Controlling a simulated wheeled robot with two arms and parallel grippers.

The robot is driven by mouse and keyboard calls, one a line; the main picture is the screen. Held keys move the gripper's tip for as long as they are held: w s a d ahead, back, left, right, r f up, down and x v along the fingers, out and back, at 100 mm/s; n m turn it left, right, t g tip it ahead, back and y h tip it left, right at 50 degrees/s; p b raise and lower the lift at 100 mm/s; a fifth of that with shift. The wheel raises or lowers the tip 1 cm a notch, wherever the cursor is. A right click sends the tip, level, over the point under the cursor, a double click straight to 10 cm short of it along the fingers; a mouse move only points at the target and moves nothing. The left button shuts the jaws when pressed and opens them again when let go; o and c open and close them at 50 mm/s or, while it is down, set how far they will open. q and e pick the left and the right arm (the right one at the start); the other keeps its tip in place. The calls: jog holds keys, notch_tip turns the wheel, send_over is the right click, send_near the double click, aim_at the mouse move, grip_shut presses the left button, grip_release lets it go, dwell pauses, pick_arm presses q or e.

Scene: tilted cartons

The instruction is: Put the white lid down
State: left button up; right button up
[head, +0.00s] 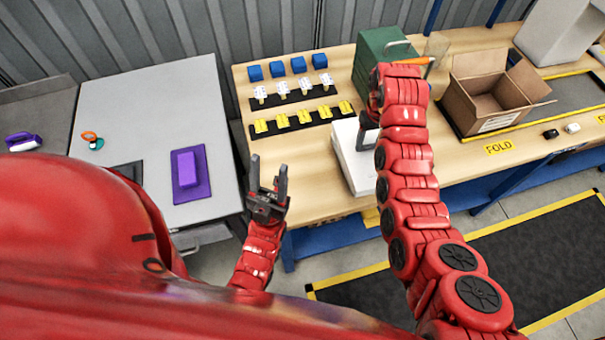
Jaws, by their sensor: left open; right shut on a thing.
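The white lid (352,160) is a pale, flat shape over the wooden workbench, right of the rows of small blocks. My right arm covers its right side. My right gripper (366,136) is at the lid's upper right part and is shut on it. The fingertips are partly hidden, and I cannot tell whether the lid touches the bench or something under it. My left gripper (268,178) is open and empty, fingers pointing up in the picture, near the bench's left front edge.
Blue blocks (277,69), white pieces (283,88) and yellow pieces (305,117) stand in rows on the workbench (305,185). A green box (381,50) stands behind the lid. An open carton (490,93) is at right. A grey table (150,85) holds a purple block (187,168).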

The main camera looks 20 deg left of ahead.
jog(key=s+a+f+p, duration=0.3)
jog(key=s+a, duration=0.1)
jog(key=s, duration=0.6)
jog(key=s+a+f+p, duration=0.25)
jog(key=s+a, duration=0.25)
jog(key=s, duration=0.5)
jog(key=w+a+f+b, duration=0.1)
jog(key=w+a+b, duration=0.7)
jog(key=w+b, duration=0.3)
jog(key=w, duration=0.2)
jog(key=shift+w+f+n, duration=0.2)
jog(key=shift+w+n, duration=0.1)
jog(key=shift+w, duration=0.05)
jog(key=shift+a, duration=0.1)
